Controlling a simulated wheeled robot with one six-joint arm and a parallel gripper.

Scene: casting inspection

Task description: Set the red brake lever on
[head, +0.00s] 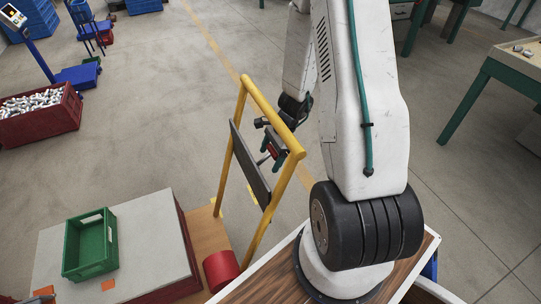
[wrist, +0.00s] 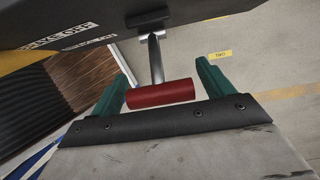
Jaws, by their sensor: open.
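The brake lever shows in the wrist view as a red cylindrical grip (wrist: 160,93) on a grey metal stem (wrist: 156,60). The stem comes out of a dark panel (wrist: 60,45) with white lettering, partly readable as "OFF" and "ON". My gripper (wrist: 163,72) is open, its green fingers on either side of the red grip. The grip lies crosswise and nearly fills the gap; I cannot tell if it touches a finger. In the head view my gripper (head: 272,152) is beside the dark panel (head: 250,165) on the yellow handle frame (head: 284,190), which hides part of it.
A platform (head: 150,215) with a green crate (head: 112,240) stands at the lower left. A red drum-like part (head: 221,270) sits at the frame's foot. A red bin of metal parts (head: 45,130) is further left. Floor behind the frame is clear.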

